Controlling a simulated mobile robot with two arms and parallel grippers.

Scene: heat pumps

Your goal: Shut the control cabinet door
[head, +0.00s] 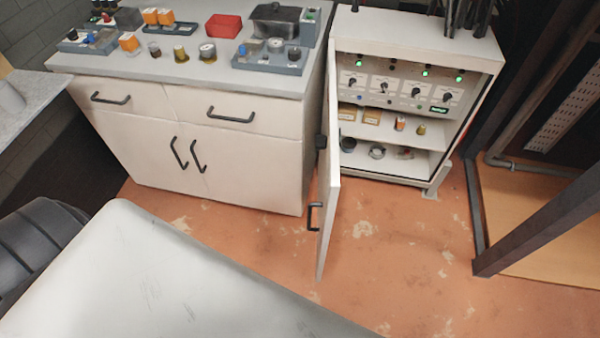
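The control cabinet (425,35) is a white box at the upper right, standing open. Inside are a panel with several knobs and green lights (400,85) and shelves with small jars and parts. Its door (328,195) is hinged on the cabinet's left side and swung far out toward me, seen nearly edge-on. A dark handle (315,216) sits near the door's free edge, on the side facing left. Neither gripper shows in the head view.
A white counter cabinet (240,150) with drawers stands left of the door, with trays, jars and a red bin (223,26) on top. A dark metal post (540,225) stands at the right. The orange floor (400,240) before the cabinet is clear.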

